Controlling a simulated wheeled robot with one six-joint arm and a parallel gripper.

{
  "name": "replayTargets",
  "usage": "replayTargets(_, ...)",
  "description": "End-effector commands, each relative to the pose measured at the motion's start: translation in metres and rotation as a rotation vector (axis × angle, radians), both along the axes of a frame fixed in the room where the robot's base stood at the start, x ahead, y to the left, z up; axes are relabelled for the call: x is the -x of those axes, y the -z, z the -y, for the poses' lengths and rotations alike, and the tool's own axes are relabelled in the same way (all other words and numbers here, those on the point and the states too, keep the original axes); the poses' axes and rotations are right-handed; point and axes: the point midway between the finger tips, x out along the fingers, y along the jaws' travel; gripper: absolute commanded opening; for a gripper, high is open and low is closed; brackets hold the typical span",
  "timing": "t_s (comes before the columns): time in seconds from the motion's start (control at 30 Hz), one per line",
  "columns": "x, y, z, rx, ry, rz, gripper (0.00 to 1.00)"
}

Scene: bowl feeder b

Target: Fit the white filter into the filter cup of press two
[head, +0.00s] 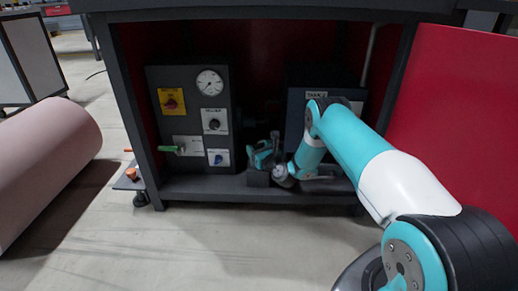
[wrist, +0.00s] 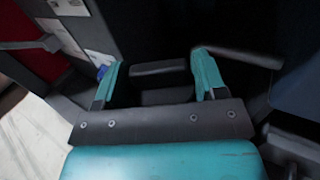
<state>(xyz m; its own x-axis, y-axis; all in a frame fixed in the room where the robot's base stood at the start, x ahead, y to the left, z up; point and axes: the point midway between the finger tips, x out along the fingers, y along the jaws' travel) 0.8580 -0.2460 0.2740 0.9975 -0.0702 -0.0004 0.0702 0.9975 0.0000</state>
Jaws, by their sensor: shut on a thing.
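My gripper (head: 262,157) is low inside the open cabinet, just above its floor. In the wrist view its two teal fingers (wrist: 158,72) stand apart, with a dark block (wrist: 165,96) between them. The gripper is shut on this block, though the contact is hard to see in the shadow. A dark block also shows under the gripper in the head view (head: 258,178). I cannot make out a white filter or a filter cup in either view. I cannot tell which part is press two.
A grey panel (head: 190,118) with a gauge (head: 209,82), a red knob and a green-handled valve (head: 172,150) stands left of my gripper. A dark labelled box (head: 296,110) stands behind my arm. A dark bar (wrist: 236,57) lies close to the right finger. Clear floor lies in front.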

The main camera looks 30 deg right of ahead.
Motion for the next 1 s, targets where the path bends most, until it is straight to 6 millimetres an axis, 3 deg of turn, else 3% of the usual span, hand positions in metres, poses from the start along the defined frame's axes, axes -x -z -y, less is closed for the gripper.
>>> replayTargets(0.23, 0.000, 0.007, 0.000, 0.000, 0.000, 0.001, 0.40)
replayTargets(0.27, 0.000, 0.006, 0.000, 0.000, 0.000, 0.001, 0.69)
replayTargets(0.37, 0.000, 0.006, 0.000, 0.000, 0.000, 0.000, 0.92)
replayTargets(0.4, 0.000, 0.006, 0.000, 0.000, 0.000, 0.000, 0.95)
replayTargets(0.77, 0.005, 0.006, 0.000, -0.001, -0.001, -0.002, 0.95)
replayTargets(1.0, 0.034, 0.004, -0.002, -0.004, 0.002, -0.005, 0.95)
